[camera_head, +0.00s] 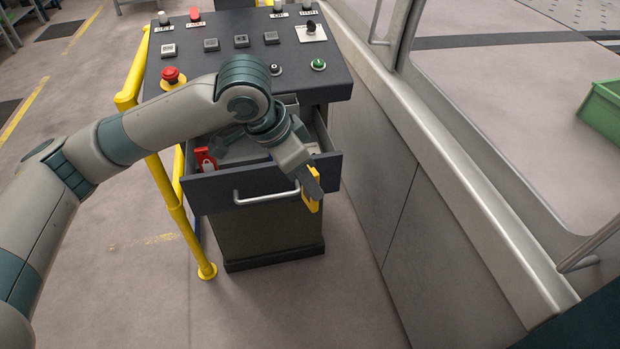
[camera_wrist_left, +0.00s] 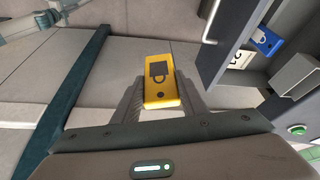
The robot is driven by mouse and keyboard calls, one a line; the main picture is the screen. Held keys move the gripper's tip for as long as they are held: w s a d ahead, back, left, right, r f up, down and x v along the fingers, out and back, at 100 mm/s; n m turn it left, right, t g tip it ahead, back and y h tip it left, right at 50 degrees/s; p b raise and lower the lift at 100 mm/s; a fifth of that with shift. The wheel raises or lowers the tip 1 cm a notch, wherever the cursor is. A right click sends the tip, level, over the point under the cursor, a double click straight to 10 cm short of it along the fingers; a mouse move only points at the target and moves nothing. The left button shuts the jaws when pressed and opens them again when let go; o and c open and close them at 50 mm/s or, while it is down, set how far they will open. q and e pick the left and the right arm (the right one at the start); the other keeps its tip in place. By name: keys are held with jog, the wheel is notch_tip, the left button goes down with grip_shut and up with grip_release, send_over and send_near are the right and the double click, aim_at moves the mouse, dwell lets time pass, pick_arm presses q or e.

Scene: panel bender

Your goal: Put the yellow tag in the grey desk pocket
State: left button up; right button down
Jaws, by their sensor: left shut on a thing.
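My left gripper (camera_head: 312,188) is shut on the yellow tag (camera_head: 314,204), in front of the open drawer's front at its right end. My right gripper is not in view.
A red tag or padlock (camera_head: 205,160) is in the drawer's left side. A blue tag (camera_wrist_left: 266,40) shows in the left wrist view. The drawer handle (camera_head: 265,194) sticks out near my gripper. A yellow rail (camera_head: 175,185) stands left; a machine wall (camera_head: 375,190) stands right.

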pick_arm(q)
jog(key=s+a+r+n+t+y, duration=0.1)
jog(key=s+a+r+n+y, duration=0.1)
jog(key=s+a+r+n, duration=0.4)
notch_tip(320, 180, up, 5)
jog(key=shift+s+a+f+n+t, duration=0.15)
jog(key=shift+s+a+n+t, duration=0.2)
jog(key=shift+a+n, duration=0.4)
jog(key=shift+w, duration=0.15)
